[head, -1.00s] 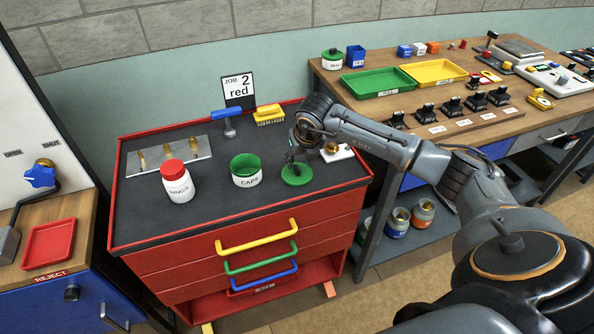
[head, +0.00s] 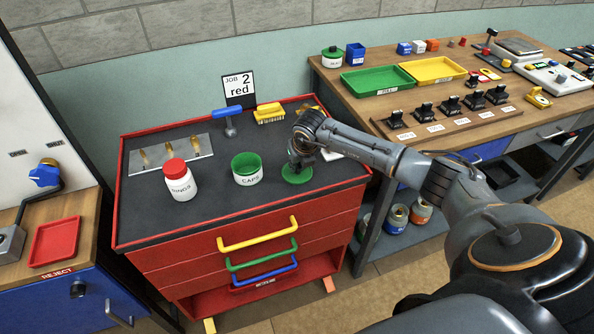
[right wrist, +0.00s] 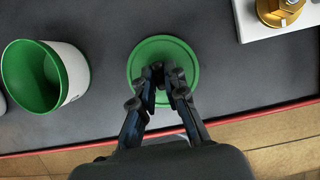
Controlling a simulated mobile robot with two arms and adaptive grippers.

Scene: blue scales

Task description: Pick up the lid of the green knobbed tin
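The tin marked CAPS (head: 247,171) is white with a green inside and stands open on the dark top of the red cabinet. It also shows in the right wrist view (right wrist: 72,75). Its round green lid (head: 297,179) lies flat to its right. In the right wrist view the lid (right wrist: 164,100) is under my fingers. My right gripper (right wrist: 163,72) points down at the lid's middle, its fingers close together where the knob sits, and looks shut on it. The fingertips hide the knob. My left gripper is not in view.
A white jar with a red lid (head: 179,181) stands left of the tin. A blue-handled tool (head: 229,118) and a yellow brush (head: 269,113) lie behind. A white block with a brass fitting (right wrist: 280,12) is close right of the lid. The cabinet's front edge is near.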

